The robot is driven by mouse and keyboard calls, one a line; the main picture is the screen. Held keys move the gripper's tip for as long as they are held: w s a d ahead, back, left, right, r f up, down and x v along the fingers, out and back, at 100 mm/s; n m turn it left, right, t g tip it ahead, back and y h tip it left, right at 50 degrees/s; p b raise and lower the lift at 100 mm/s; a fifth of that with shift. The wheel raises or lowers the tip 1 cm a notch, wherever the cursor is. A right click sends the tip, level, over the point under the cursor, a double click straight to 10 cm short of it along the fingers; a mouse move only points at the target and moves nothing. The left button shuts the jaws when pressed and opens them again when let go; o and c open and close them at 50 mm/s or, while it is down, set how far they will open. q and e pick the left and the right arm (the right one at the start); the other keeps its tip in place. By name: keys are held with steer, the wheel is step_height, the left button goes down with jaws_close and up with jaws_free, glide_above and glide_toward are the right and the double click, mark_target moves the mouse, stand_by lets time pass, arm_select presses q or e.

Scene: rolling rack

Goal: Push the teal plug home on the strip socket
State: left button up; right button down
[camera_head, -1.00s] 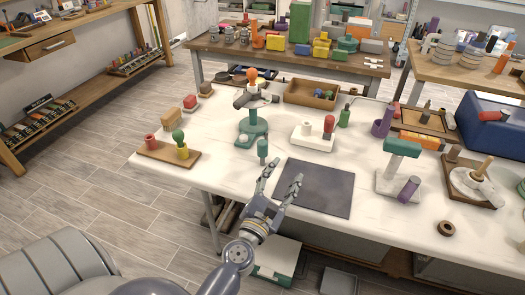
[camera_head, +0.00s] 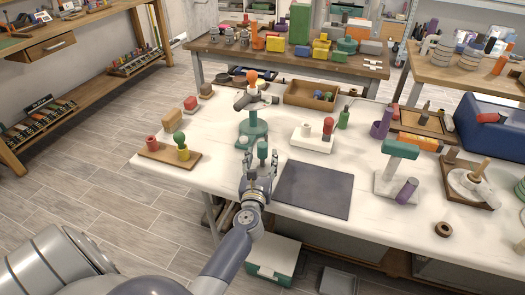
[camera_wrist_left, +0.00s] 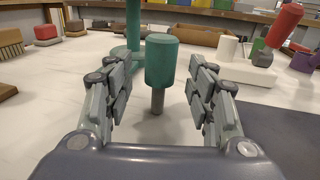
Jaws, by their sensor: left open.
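A teal cylinder with a thin grey pin below it, which looks like the teal plug (camera_head: 263,150), stands upright near the table's front edge, left of the dark mat. In the left wrist view the teal plug (camera_wrist_left: 160,62) is between the two fingers, a little beyond them, with a gap on each side. My left gripper (camera_head: 260,167) is open and empty, just in front of the plug. A white block (camera_head: 312,139) with a white peg and a tilted red piece stands behind the mat; I cannot tell whether it is the strip socket. My right gripper is not in view.
A teal stand (camera_head: 253,128) with an orange ball on top is close behind the plug. A wooden board (camera_head: 160,152) with red and green-yellow pieces lies to the left. The dark mat (camera_head: 314,190) is bare. A green-topped block (camera_head: 402,148) stands to the right.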

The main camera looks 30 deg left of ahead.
arm_select(q)
steer(key=x, duration=0.2)
steer(key=shift+w+a+f, duration=0.1)
steer(key=shift+w+a, duration=0.1)
steer(key=shift+w, duration=0.15)
steer(key=c, duration=1.2)
